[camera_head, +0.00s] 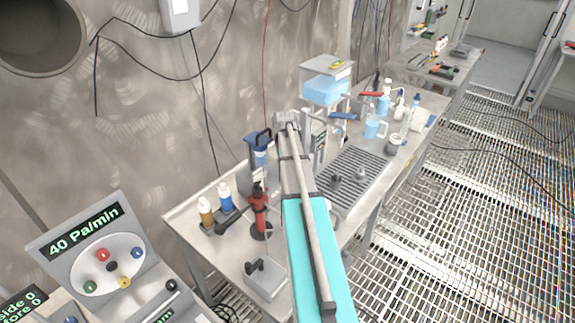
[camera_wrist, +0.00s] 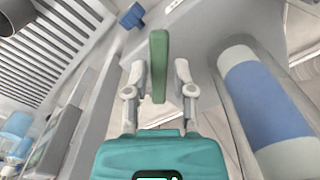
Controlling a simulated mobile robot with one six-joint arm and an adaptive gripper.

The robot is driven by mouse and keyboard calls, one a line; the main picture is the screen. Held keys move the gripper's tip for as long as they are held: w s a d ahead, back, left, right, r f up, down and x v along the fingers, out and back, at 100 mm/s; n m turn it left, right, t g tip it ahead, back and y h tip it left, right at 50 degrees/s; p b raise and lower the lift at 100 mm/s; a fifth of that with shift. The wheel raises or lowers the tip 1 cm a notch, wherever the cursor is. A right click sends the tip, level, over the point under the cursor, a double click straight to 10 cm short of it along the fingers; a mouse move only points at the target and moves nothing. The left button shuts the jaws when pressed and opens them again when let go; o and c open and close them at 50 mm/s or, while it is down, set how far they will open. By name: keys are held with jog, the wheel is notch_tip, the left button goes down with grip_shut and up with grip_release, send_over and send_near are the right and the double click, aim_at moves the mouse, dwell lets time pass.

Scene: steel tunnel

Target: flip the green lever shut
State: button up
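The green lever (camera_wrist: 158,52) stands upright in the wrist view, in the upper middle. My gripper (camera_wrist: 160,76) is open, with one finger on each side of the lever's lower part. A gap shows between the lever and each finger, so they look apart. The lever's pivot is not clear in the wrist view. In the head view my arm reaches over the bench, and the green lever cannot be made out there.
A blue-banded cylinder (camera_wrist: 262,100) is close on the right, and a blue handle (camera_wrist: 131,16) lies above left. In the head view, a clear tank (camera_head: 325,91), a blue lever (camera_head: 343,116), a red lever (camera_head: 371,94) and a slatted drain (camera_head: 352,178) crowd the bench.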

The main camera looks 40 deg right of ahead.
jog(key=shift+o, duration=1)
jog(key=shift+s, duration=0.15)
